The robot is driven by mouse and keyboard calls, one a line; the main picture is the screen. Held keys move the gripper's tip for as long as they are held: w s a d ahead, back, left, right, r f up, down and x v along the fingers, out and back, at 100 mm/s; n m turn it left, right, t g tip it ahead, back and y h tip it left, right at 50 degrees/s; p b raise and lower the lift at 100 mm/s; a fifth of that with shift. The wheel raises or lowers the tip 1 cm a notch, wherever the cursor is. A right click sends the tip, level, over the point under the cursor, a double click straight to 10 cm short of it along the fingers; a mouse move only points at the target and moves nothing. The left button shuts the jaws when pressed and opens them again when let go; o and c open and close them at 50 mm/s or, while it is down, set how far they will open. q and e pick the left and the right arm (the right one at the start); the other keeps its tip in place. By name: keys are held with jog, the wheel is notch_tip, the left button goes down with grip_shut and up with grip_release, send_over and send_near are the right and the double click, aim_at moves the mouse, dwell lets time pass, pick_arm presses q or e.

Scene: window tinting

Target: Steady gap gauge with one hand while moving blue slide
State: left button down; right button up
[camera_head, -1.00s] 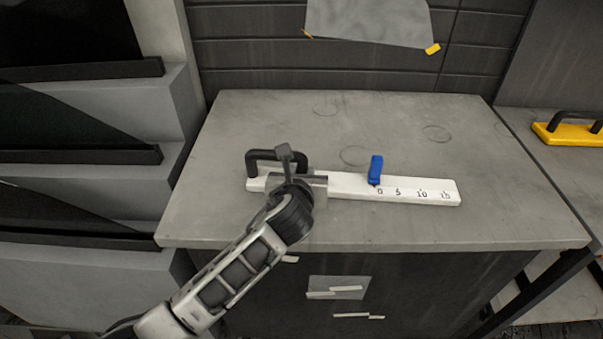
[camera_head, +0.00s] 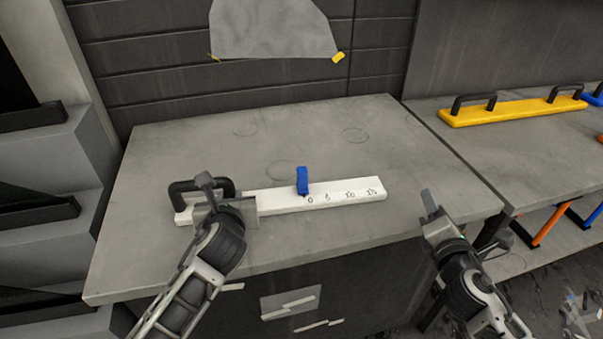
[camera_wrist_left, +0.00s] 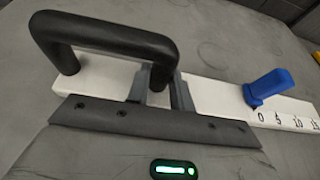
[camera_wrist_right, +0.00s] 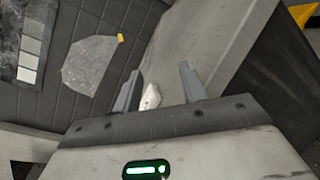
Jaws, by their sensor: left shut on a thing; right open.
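The white gap gauge (camera_head: 345,194) lies flat on the grey bench, with a black handle at its left end and a printed scale at its right. The handle also shows in the left wrist view (camera_wrist_left: 105,42). The blue slide (camera_head: 302,181) stands upright on the gauge by the 0 mark; it also shows in the left wrist view (camera_wrist_left: 268,86). My left gripper (camera_head: 213,197) is shut on the right leg of the handle. My right gripper (camera_head: 433,212) is open and empty at the bench's front right, apart from the gauge. The gauge's white end (camera_wrist_right: 150,97) shows beyond its fingers.
The grey bench top (camera_head: 400,150) is clear behind and right of the gauge. A lower side table at right holds a yellow bar with black handles (camera_head: 510,109). A grey sheet (camera_head: 270,30) is taped to the wall. Dark steps stand at left.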

aim_at(304, 178)
jog(key=a+n, duration=0.2)
jog(key=a, duration=0.2)
jog(key=a+n+y, duration=0.1)
jog(key=a+n, duration=0.1)
jog(key=a, duration=0.3)
jog(key=s+a+n+y, duration=0.1)
jog(key=a+n, duration=0.2)
jog(key=a, duration=0.2)
jog(key=shift+a+f, duration=0.1)
jog(key=shift+f, duration=0.3)
jog(key=a+n, duration=0.1)
jog(key=a, duration=0.2)
jog(key=s+a+r+n+y, duration=0.1)
jog(key=a+n, duration=0.1)
jog(key=a, duration=0.1)
jog(key=a+r+n+y, duration=0.1)
jog(key=a+n, duration=0.1)
jog(key=a, duration=0.2)
jog(key=shift+s+t, duration=0.3)
jog(key=shift+s, duration=0.1)
jog(key=shift+w+a, duration=0.1)
jog(key=shift+w, duration=0.2)
jog(key=w, duration=0.3)
jog(key=w+a, duration=0.1)
jog(key=w, duration=0.3)
jog(key=w+a, duration=0.1)
jog(key=w, duration=0.3)
grip_shut()
